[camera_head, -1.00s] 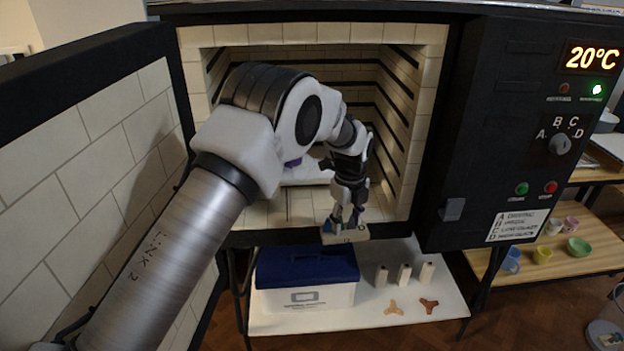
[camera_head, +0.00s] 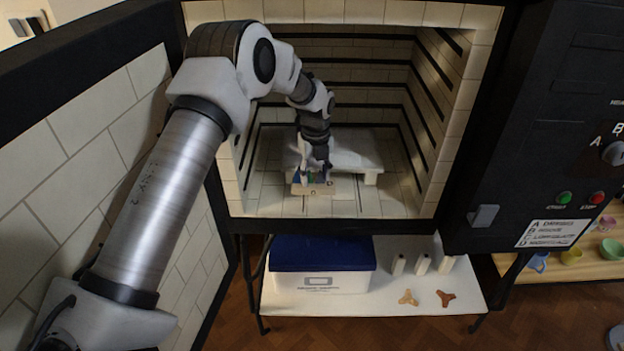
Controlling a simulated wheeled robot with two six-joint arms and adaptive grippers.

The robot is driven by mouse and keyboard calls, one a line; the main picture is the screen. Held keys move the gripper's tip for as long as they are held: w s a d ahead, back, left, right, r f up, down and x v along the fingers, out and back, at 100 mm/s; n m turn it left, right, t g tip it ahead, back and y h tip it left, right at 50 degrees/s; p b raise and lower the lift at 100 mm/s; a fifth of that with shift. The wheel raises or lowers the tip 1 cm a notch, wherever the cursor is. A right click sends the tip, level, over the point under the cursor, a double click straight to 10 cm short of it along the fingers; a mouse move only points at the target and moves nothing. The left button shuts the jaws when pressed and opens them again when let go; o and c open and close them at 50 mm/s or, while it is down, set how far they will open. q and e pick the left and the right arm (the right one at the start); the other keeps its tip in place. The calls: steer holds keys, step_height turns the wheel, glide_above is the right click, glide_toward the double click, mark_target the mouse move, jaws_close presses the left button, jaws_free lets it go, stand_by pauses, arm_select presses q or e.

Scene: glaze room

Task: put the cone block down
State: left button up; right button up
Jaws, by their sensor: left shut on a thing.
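The cone block (camera_head: 320,189) is a small pale block with coloured pieces on top, some of them hidden by the fingers. My left gripper (camera_head: 312,173) is shut on it from above, inside the open kiln. The block is low over the kiln floor (camera_head: 385,204), just in front of a white shelf slab (camera_head: 355,152) on short posts. I cannot tell whether the block touches the floor. My right gripper is out of view.
The kiln's open door (camera_head: 95,150) stands at the left and its black control panel (camera_head: 555,130) at the right. Below are a blue-lidded white box (camera_head: 320,280), pale posts and two tripod-shaped pieces. Kiln floor to the block's right is clear.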

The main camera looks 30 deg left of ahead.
mark_target(312, 185)
arm_select(q)
steer(key=shift+s+a+r, duration=0.1)
steer(key=shift+s+a, duration=0.1)
steer(key=shift+a, duration=0.2)
steer(key=shift+s+a+f, duration=0.1)
steer(key=shift+f, duration=0.1)
steer(key=f+p, duration=0.1)
steer(key=f, duration=0.2)
steer(key=shift+w+f, duration=0.15)
steer(key=shift+w, duration=0.05)
steer(key=shift+s, duration=0.1)
steer(key=shift+f, duration=0.1)
steer(key=o, duration=1.3)
step_height(312, 185, up, 8)
steer(key=shift+f+b, duration=0.1)
steer(key=shift+b, duration=0.5)
